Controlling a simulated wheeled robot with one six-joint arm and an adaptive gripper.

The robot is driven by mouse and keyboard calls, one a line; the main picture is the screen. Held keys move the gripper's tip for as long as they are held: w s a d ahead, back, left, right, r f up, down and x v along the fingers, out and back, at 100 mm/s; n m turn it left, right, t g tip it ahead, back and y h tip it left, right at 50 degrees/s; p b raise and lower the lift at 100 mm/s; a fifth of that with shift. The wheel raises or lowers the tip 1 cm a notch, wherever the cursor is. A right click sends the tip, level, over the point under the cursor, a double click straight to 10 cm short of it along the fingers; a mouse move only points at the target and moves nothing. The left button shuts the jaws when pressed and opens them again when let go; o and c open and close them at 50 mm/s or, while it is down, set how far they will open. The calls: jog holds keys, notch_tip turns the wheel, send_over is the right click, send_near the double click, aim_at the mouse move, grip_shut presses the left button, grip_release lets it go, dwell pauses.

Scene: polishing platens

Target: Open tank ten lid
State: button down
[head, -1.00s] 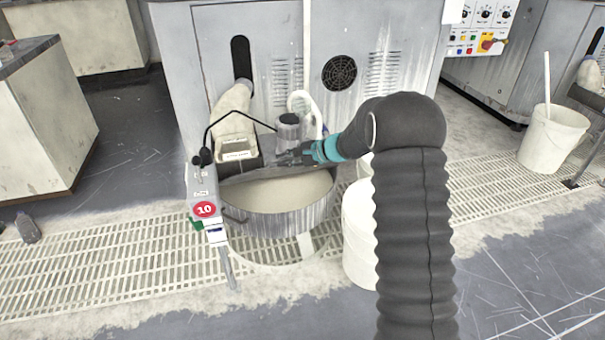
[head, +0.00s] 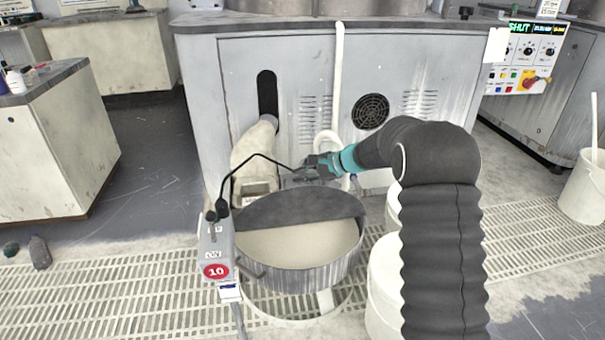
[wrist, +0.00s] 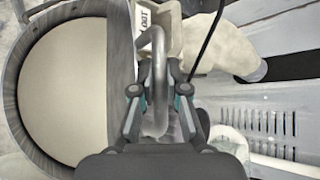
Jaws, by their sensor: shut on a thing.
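Tank ten is a round grey tank (head: 310,278) holding beige slurry (head: 295,243), with a red "10" sign (head: 216,271) on a box at its left. Its dark grey half lid (head: 290,207) is tilted up at the back, its face showing above the open front part. My gripper (head: 308,172) is behind the lid's upper edge. In the wrist view my gripper (wrist: 157,95) is shut on a grey curved handle (wrist: 157,60) beside the lid.
A grey machine cabinet (head: 300,85) with a vent and a white pipe (head: 338,80) stands close behind the tank. A black cable (head: 250,160) arches from the box over the lid's left. White buckets (head: 383,285) stand right of the tank, partly behind my arm. Grating (head: 120,275) lies in front.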

jog(key=shift+w+d, duration=0.1)
jog(key=c, duration=1.2)
grip_release()
jog(key=v, duration=1.2)
